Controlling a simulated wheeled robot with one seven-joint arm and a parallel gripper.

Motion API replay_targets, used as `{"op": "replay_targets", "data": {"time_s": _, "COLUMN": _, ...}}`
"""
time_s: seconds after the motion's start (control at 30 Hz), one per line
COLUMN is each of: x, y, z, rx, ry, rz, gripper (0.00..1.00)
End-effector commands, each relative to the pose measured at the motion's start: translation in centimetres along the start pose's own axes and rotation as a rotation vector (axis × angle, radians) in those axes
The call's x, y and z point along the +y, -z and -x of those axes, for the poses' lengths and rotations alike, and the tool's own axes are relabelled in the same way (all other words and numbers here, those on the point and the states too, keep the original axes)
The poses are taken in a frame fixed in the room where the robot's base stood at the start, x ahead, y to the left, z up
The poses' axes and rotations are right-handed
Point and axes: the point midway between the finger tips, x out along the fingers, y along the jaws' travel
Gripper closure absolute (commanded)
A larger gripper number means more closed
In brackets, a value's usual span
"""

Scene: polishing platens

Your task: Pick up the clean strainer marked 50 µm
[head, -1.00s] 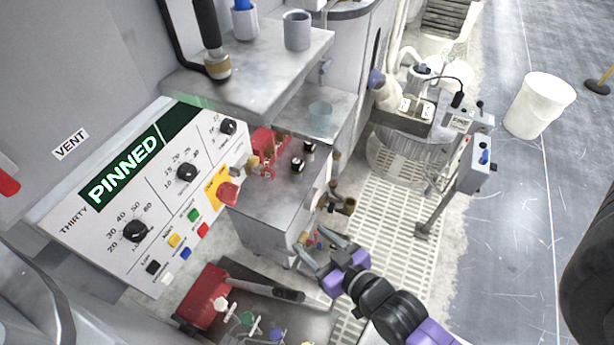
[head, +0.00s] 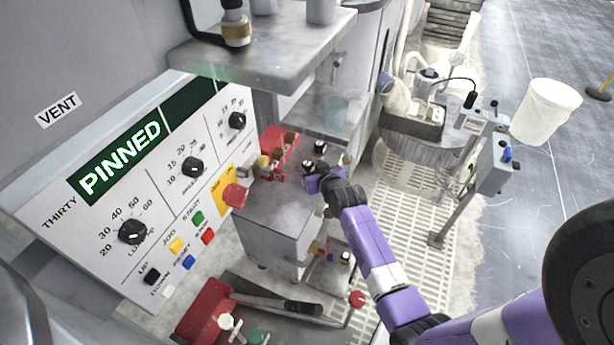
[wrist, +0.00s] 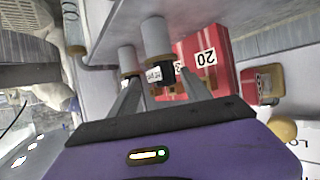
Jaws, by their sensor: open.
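My gripper (head: 318,183) is over the steel cabinet top, beside two small black-and-white cylindrical pieces. In the wrist view the jaws of my gripper (wrist: 162,84) are open, and a grey cylinder with a black band and a small white label (wrist: 154,75) stands between or just beyond the fingertips. A second, similar cylinder (wrist: 127,60) is to its left, close to the left finger. The label print is too small to read, so I cannot tell which one is marked 50 µm. Contact with the fingers cannot be seen.
A grey shelf (head: 270,55) overhangs behind. A red knob (head: 235,195) is at the left.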

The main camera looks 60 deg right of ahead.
Motion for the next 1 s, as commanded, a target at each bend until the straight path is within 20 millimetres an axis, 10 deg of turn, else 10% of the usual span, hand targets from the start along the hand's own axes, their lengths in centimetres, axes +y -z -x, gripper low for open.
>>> {"op": "replay_targets", "data": {"time_s": 0.7, "x": -0.7, "y": 0.1, "z": -5.4, "rx": 0.001, "ry": 0.0, "rz": 0.001, "gripper": 0.44}}
{"op": "replay_targets", "data": {"time_s": 1.0, "x": -0.7, "y": 0.1, "z": -5.4, "rx": 0.001, "ry": 0.0, "rz": 0.001, "gripper": 1.0}}
